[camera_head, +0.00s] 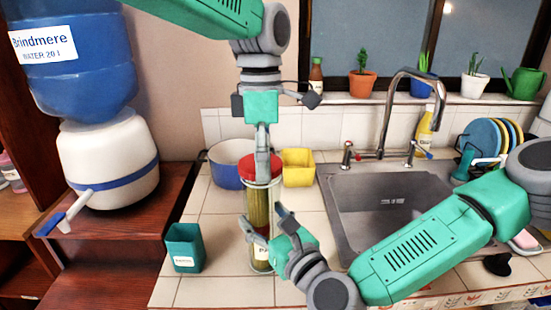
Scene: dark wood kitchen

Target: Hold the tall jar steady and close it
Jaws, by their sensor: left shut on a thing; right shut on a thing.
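The tall jar (258,205) is clear, with yellowish contents and a partly hidden label, and stands upright on the tiled counter left of the sink. Its red lid (249,174) is at the jar's mouth; I cannot tell whether it is fully seated. My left gripper (263,166) comes down from above and is shut on the red lid. My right gripper (264,225) reaches in from the right and is shut on the jar's body at its lower half. The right gripper hides part of the jar and label.
A blue-and-white pot (226,166) and a yellow container (298,167) stand close behind the jar. A teal cup (184,248) is at the left. The sink (390,210) with its tap (386,110) lies right. Counter between cup and jar is clear.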

